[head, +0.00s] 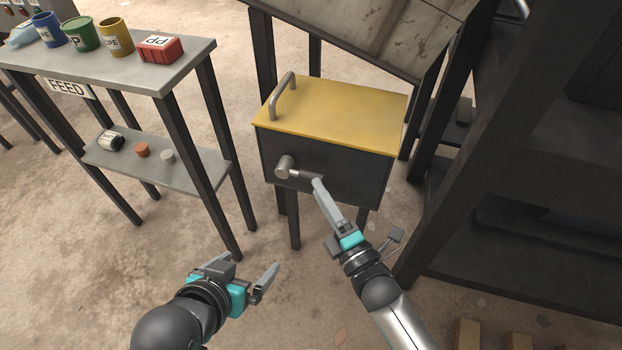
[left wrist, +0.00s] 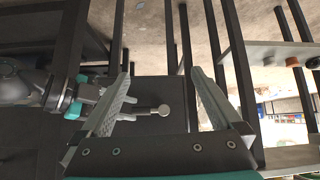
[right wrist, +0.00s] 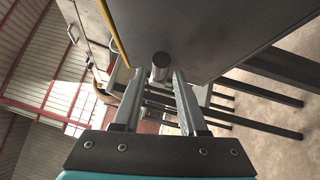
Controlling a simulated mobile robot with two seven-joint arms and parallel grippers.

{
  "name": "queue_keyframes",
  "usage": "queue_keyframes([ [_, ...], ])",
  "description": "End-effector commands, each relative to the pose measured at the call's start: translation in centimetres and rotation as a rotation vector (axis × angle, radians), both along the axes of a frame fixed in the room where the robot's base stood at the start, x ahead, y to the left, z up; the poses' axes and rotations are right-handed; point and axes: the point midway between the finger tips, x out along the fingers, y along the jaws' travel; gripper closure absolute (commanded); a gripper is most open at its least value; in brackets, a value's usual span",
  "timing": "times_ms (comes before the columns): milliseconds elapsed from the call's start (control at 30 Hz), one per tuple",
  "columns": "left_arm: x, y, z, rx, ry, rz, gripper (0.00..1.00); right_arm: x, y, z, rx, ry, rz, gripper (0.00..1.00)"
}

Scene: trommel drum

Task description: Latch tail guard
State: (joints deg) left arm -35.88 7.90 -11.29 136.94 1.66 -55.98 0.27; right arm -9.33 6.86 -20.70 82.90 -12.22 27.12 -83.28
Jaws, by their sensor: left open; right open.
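The tail guard is a dark box with a yellow lid (head: 335,112) and a grey bar handle (head: 283,95) on its left side. A round metal latch knob (head: 284,167) with a short lever sticks out of its dark front face (head: 350,175). My right gripper (head: 316,183) is open at the front face, its fingertips by the lever's right end. In the right wrist view the knob (right wrist: 161,65) shows just beyond the fingertips; I cannot tell if they touch. My left gripper (head: 268,283) is open and empty, low and in front of the box. The knob also shows in the left wrist view (left wrist: 163,110).
A grey FEED table (head: 190,65) stands at the left with blue, green and yellow cups and a red block (head: 160,50). Its lower shelf (head: 190,172) holds a jar and two small pieces. Dark frame posts (head: 480,140) stand at the right. Floor between table and box is clear.

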Motion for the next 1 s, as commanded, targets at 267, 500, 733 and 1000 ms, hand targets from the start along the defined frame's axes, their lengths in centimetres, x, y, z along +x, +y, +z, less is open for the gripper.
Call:
queue_keyframes([
  [267,1.0,-1.9,0.0,-0.072,-0.139,-0.021,0.01,2.3,1.2,0.3,0.002,-0.001,0.000,0.58],
  [500,1.5,-3.1,0.3,-0.121,-0.228,-0.029,0.01,3.7,1.9,0.5,0.000,0.000,0.000,0.58],
  [733,1.6,-3.4,0.6,-0.139,-0.262,-0.031,0.01,4.1,2.2,0.6,0.000,0.002,0.000,0.58],
  [1000,1.6,-3.4,0.7,-0.140,-0.264,-0.031,0.01,4.1,2.2,0.6,0.000,0.001,0.000,0.60],
])
